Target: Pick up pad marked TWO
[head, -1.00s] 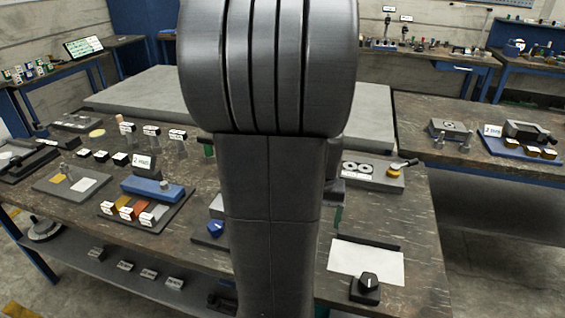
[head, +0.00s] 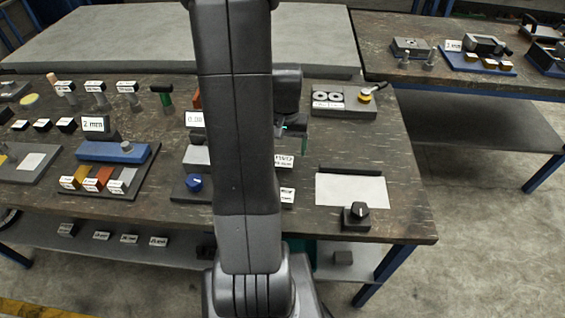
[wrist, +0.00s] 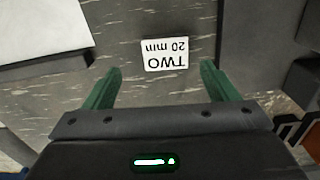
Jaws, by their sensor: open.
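The pad marked TWO shows in the wrist view as a small white face (wrist: 165,53) reading "TWO 20 mm", upside down in the picture. It lies on the dark worn bench top; its thickness cannot be judged. A white label reading TWO (head: 284,161) also shows in the head view, just right of my arm. My gripper (wrist: 161,72) is open and empty. Its two green fingers stand either side of the label in the picture, apart from it.
A white sheet (head: 352,190) and a black knob (head: 356,214) lie to the right on the bench. A blue knob (head: 194,182) is left of my arm.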

